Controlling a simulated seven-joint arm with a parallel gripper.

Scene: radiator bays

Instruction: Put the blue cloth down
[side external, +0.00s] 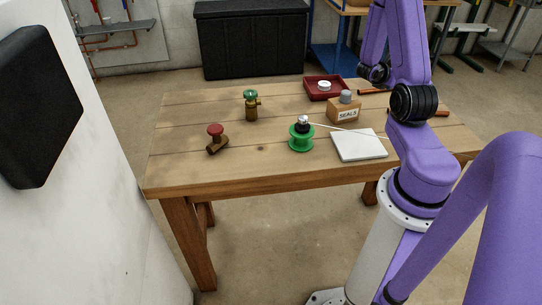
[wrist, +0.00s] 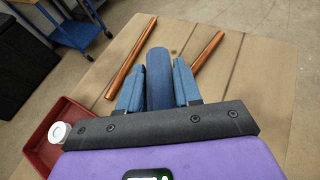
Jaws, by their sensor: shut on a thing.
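The blue cloth (wrist: 160,78) shows in the wrist view as a dark blue, rounded, upright-looking strip. It sits between the two lighter blue fingers of my gripper (wrist: 157,88), which is shut on it. Behind it are bare table boards, with a copper pipe to each side. I cannot tell how high the cloth is above the table. In the side external view I cannot make out the cloth or my fingers.
The wooden table (side external: 175,155) carries a red tray (side external: 309,94), a seals box (side external: 344,112), a white pad (side external: 360,146), a green spool (side external: 301,142), a red-handled valve (side external: 217,140) and a green-topped valve (side external: 251,106). Two copper pipes (wrist: 131,60) (wrist: 208,51) lie at the right end.

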